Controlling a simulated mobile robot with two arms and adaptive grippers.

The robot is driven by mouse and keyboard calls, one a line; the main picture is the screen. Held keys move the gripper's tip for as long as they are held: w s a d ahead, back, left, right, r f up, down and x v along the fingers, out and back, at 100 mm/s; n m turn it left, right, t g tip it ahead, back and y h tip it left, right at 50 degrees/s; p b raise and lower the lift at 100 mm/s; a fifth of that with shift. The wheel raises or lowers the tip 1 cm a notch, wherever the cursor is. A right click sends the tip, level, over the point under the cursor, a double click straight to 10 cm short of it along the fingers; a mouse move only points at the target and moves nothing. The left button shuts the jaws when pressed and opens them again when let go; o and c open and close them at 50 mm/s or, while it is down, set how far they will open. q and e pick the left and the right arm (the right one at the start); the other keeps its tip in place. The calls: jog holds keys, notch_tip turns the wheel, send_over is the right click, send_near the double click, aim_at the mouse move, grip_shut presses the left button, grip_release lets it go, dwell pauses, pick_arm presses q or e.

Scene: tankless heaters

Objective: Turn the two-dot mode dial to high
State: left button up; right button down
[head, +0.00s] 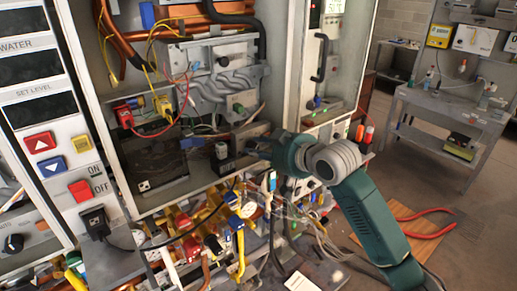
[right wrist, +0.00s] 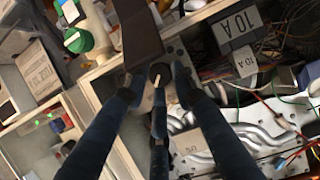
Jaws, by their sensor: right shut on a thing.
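My right gripper (head: 262,146) reaches in from the right at the open heater cabinet. Its fingertips are at a small dark box (head: 240,150) low in the cabinet. In the right wrist view, the blue-black fingers of my right gripper (right wrist: 157,92) close around a round black dial (right wrist: 160,72) with a white pointer bar. The fingers hide part of the dial and its markings. I cannot read its setting or see its dots there. A small dotted white tag (head: 143,186) shows on the dark box (head: 156,168) to the left. My left gripper is not in view.
Loose wires and colored connectors (head: 205,225) crowd the space below the cabinet. Red-handled pliers (head: 425,222) lie at lower right. A grey workbench (head: 455,115) stands at the back right, with bare floor before it.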

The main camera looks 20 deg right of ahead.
jog(key=shift+s+a+f, duration=0.1)
jog(key=shift+a+f, duration=0.05)
jog(key=shift+f, duration=0.35)
jog(key=c, duration=1.6)
grip_release()
jog(key=shift+c, duration=0.2)
jog(key=shift+o, duration=0.9)
jog(key=shift+s+r, duration=0.1)
jog(key=shift+r, duration=0.1)
jog(key=shift+r, duration=0.1)
